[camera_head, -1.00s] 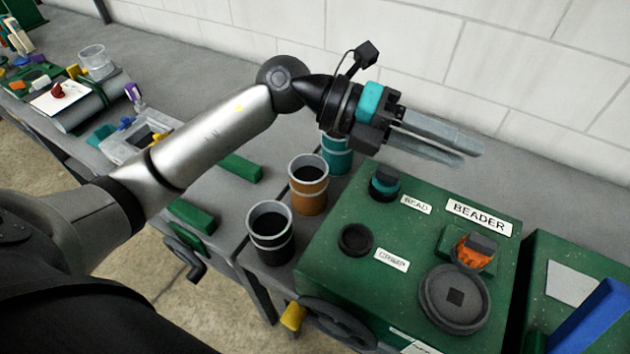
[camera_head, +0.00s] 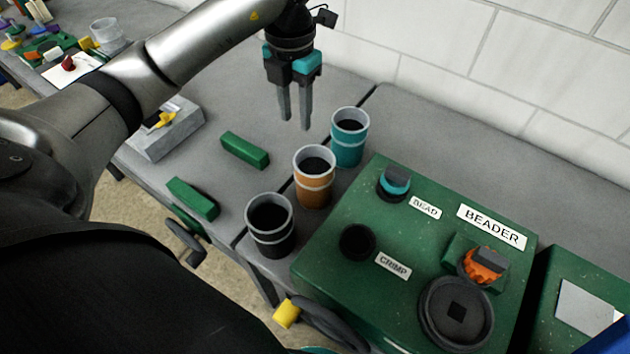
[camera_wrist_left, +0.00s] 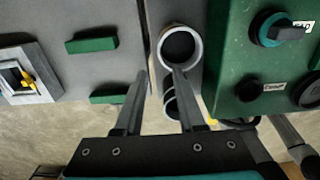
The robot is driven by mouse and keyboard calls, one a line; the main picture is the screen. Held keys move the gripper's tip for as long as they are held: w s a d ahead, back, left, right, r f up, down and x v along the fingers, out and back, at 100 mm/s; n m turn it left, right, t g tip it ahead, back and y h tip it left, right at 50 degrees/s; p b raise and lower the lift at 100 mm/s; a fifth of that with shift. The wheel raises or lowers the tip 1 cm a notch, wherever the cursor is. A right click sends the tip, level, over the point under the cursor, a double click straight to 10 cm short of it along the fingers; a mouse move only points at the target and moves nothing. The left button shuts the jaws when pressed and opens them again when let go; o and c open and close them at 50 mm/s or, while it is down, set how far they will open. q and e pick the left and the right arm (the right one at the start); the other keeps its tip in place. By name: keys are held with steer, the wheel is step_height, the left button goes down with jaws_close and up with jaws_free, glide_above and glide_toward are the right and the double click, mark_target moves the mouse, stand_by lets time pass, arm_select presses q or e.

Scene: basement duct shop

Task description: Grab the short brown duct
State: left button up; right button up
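The short brown duct (camera_head: 314,190) is an orange-brown tube with pale rims and an open top. It stands upright on the grey bench, between a teal duct (camera_head: 348,146) and a black duct (camera_head: 270,235). My left gripper (camera_head: 295,122) points down above the bench, behind the brown duct and left of the teal one. Its two fingers are apart with nothing between them. In the left wrist view the fingers (camera_wrist_left: 158,92) show beside a line of open duct tops, whose colours are hard to tell there. My right gripper is not in view.
The green beader (camera_head: 420,230) with knobs and a round wheel stands close right of the ducts. Two green blocks (camera_head: 245,150) and a grey box (camera_head: 165,130) lie left on the bench. A white block wall runs behind. The bench behind the left gripper is clear.

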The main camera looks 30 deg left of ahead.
mark_target(299, 152)
arm_select(q)
step_height(299, 152, down, 11)
steer(key=shift+w+f+p, duration=0.1)
steer(key=shift+p, duration=0.25)
jaws_close()
stand_by(0.3)
stand_by(1.2)
